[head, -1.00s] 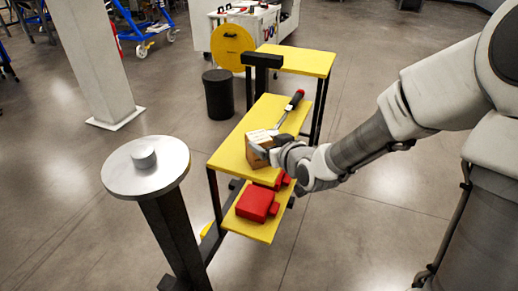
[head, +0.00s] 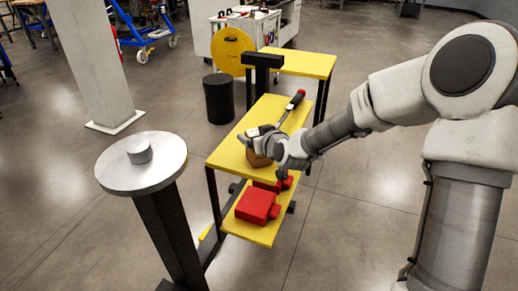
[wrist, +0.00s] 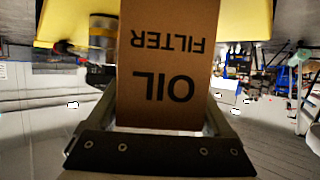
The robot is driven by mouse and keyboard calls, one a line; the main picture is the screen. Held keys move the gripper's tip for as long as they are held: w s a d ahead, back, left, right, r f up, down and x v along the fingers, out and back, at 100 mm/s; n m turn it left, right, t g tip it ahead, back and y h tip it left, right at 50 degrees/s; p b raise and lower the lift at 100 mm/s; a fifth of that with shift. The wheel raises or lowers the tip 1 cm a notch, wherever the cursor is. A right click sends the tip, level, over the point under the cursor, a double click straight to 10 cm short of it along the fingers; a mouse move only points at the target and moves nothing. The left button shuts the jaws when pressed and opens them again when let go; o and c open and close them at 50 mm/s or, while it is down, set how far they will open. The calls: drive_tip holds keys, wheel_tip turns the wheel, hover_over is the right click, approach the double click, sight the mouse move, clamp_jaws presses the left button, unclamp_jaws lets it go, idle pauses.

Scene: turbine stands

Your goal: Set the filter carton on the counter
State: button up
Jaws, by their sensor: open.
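The filter carton (head: 259,159) is a small brown box at the front end of the middle yellow shelf (head: 232,152). In the wrist view the carton (wrist: 170,60) fills the centre, its "OIL FILTER" print upside down. My gripper (head: 262,143) is open at the carton, its fingers partly covering the box's top in the head view. In the wrist view the carton shows between the two fingers; I cannot tell whether they touch it. Which surface is the counter is not clear from the frames.
Red blocks (head: 257,206) sit on the lower yellow shelf. A higher yellow top (head: 305,63) stands behind. A round grey pedestal (head: 120,170) is at left, with a black bin (head: 218,98) beyond it.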

drive_tip(key=shift+c, duration=0.2)
clamp_jaws()
drive_tip(key=shift+r, duration=0.1)
